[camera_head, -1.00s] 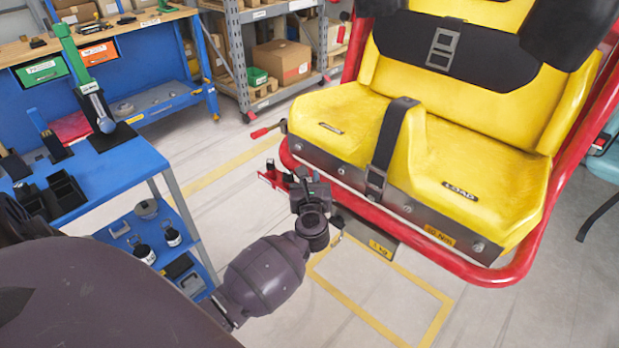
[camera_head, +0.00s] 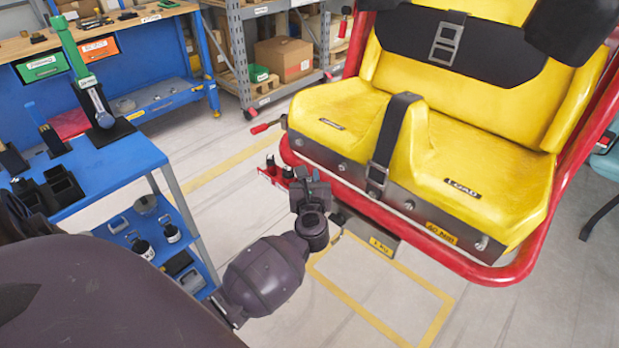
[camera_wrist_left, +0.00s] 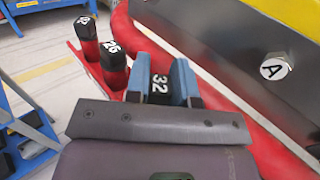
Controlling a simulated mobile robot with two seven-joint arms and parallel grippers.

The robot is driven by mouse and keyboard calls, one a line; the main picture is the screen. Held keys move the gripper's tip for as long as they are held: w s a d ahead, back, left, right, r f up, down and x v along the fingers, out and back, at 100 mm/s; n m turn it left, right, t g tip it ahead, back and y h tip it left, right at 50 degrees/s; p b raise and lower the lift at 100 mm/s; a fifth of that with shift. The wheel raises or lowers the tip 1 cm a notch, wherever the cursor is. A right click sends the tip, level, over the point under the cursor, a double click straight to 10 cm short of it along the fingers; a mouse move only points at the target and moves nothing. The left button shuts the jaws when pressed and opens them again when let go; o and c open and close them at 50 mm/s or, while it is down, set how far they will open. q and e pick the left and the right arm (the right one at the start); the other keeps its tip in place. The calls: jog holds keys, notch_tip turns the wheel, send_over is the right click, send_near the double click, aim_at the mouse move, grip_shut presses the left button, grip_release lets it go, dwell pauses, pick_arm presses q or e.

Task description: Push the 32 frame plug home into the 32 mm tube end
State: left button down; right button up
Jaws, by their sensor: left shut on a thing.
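My left gripper (camera_head: 311,182) is beside the red lower frame of the yellow seat in the head view. In the left wrist view its blue fingers (camera_wrist_left: 160,84) are shut on the black 32 frame plug (camera_wrist_left: 159,86), whose white number faces the camera. Two more black-capped red tube ends stand in a row to its left, one marked 26 (camera_wrist_left: 112,58) and one at the far end (camera_wrist_left: 88,32). The 32 mm tube end below the held plug is hidden by the fingers and wrist, so I cannot tell how deep the plug sits. My right gripper is not in view.
The red seat frame (camera_wrist_left: 205,85) runs close beside the fingers, with a metal panel and an A-marked bolt (camera_wrist_left: 274,67) to the right. A blue bench (camera_head: 110,165) stands at the left. The floor around the yellow marking (camera_head: 385,290) is clear.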

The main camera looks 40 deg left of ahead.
pick_arm(q)
jog(key=c, duration=0.9)
grip_release()
jog(key=shift+s+f, duration=0.15)
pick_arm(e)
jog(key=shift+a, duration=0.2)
pick_arm(q)
jog(key=shift+d+f, duration=0.1)
jog(key=shift+c, duration=1.3)
jog(key=shift+d, duration=0.15)
jog(key=shift+c, duration=0.4)
